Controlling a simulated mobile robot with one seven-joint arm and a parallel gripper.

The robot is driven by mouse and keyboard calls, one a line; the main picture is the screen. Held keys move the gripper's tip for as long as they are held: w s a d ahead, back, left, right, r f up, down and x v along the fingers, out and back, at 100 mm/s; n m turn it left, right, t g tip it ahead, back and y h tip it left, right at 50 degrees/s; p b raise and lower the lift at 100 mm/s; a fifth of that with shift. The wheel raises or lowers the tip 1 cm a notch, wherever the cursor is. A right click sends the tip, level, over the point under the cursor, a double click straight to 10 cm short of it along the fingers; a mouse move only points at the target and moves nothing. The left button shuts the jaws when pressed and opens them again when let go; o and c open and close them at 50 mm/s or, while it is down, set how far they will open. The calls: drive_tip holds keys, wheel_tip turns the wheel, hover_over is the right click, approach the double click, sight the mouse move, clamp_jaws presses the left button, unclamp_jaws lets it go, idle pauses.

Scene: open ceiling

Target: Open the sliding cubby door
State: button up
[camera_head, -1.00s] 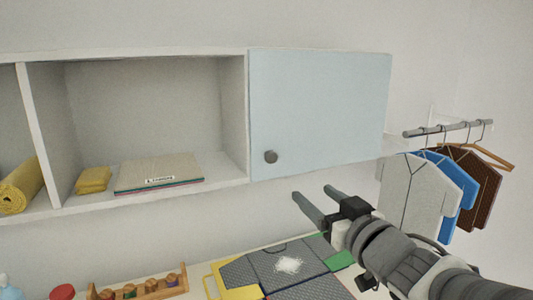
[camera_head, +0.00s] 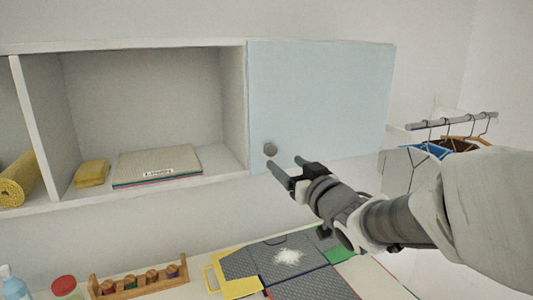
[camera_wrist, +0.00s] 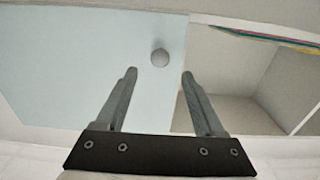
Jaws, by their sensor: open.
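The cubby door (camera_head: 325,105) is a pale blue panel covering the right part of the white wall shelf. Its round grey knob (camera_head: 270,149) sits near the door's lower left corner. My gripper (camera_head: 285,165) is open and empty, just below and to the right of the knob in the head view. In the wrist view the door (camera_wrist: 70,65) fills the left side. There the knob (camera_wrist: 159,57) lies ahead of and between the two spread fingers (camera_wrist: 157,75), with no visible contact.
The open cubby (camera_head: 140,95) left of the door holds a folded yellow cloth (camera_head: 92,173) and a flat book stack (camera_head: 157,165). Below are a grey and yellow bag (camera_head: 285,262) and a wooden rack (camera_head: 138,283). Clothes hang on a rail (camera_head: 452,121) at right.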

sight(272, 152)
drive_tip(key=p+x, duration=0.1)
drive_tip(key=x, duration=0.6)
drive_tip(key=shift+w, duration=0.15)
clamp_jaws()
idle(1.2)
